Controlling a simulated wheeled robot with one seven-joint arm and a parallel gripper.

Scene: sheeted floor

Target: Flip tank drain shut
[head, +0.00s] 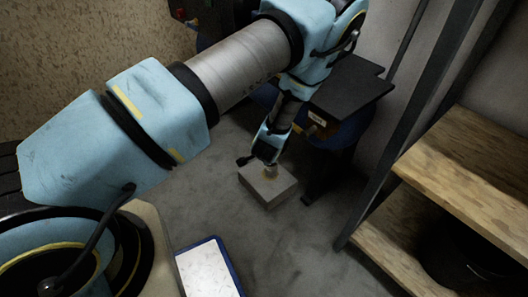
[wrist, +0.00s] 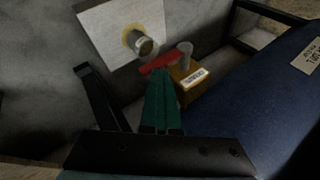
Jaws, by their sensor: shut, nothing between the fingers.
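The drain valve shows in the wrist view as an orange-yellow block (wrist: 188,84) with a white label. A red lever (wrist: 160,64) runs from its left side, and a grey round stub (wrist: 185,52) rises behind it. The blue tank (wrist: 250,100) fills the right of that view; part of it shows under a black top in the head view (head: 350,133). My gripper (wrist: 163,72) has green fingers, closed together and empty, with tips right by the red lever. I cannot tell whether they touch it. In the head view my arm reaches down beside the tank, and its fingers are not clear.
A grey block (head: 265,190) with a short pipe on top sits on the floor below my wrist; the pipe (wrist: 146,45) also shows in the wrist view. A wooden shelf rack (head: 465,165) stands right. A blue-edged white tray (head: 208,272) lies in front, with open floor between.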

